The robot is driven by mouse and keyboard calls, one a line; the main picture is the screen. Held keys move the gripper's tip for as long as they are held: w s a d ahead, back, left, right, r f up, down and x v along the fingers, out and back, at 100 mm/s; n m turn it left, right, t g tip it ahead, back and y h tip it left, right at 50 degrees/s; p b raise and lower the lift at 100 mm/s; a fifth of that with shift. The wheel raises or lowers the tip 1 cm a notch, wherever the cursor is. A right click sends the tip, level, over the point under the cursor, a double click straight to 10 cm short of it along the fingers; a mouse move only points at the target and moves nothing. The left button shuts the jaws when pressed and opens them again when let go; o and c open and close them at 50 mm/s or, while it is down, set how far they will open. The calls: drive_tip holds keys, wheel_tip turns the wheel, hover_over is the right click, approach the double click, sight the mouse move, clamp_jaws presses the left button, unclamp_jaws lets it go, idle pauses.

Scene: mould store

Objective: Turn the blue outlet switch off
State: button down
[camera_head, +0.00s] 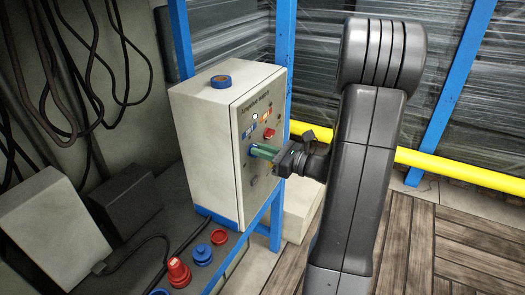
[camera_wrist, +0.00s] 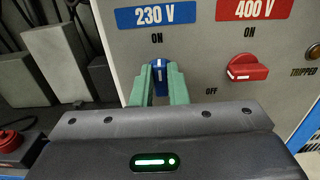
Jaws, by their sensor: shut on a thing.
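The blue outlet switch (camera_wrist: 160,74) sits under the blue "230 V" label (camera_wrist: 167,15) on a grey control box (camera_head: 206,140). Its white mark stands about upright, below the word ON. The word OFF is printed lower right of it. My gripper (camera_wrist: 160,86) has its green fingers on both sides of the switch knob and is shut on it. The lower part of the knob is partly hidden in the wrist view.
A red switch (camera_wrist: 247,68) under the "400 V" label (camera_wrist: 257,8) lies right of the blue one, its handle roughly level. A "TRIPPED" lamp (camera_wrist: 314,51) is farther right. A blue roll (camera_head: 221,81) lies on the box. A yellow rail (camera_head: 455,171) runs behind my arm.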

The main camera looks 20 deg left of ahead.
drive_tip(key=shift+f+b, duration=0.1)
drive_tip(key=shift+b, duration=0.3)
drive_tip(key=n+b, duration=0.6)
drive_tip(key=b, duration=0.1)
drive_tip(key=n+b, duration=0.6)
drive_tip(key=b, duration=0.1)
drive_tip(key=s+f+n+b, duration=0.1)
drive_tip(key=n+b, duration=0.4)
drive_tip(key=b, duration=0.2)
drive_tip(key=shift+n+b, duration=0.3)
drive_tip(key=shift+n, duration=0.1)
drive_tip(key=c, duration=1.4)
unclamp_jaws()
drive_tip(key=shift+c, duration=0.2)
drive_tip(key=shift+r, duration=0.1)
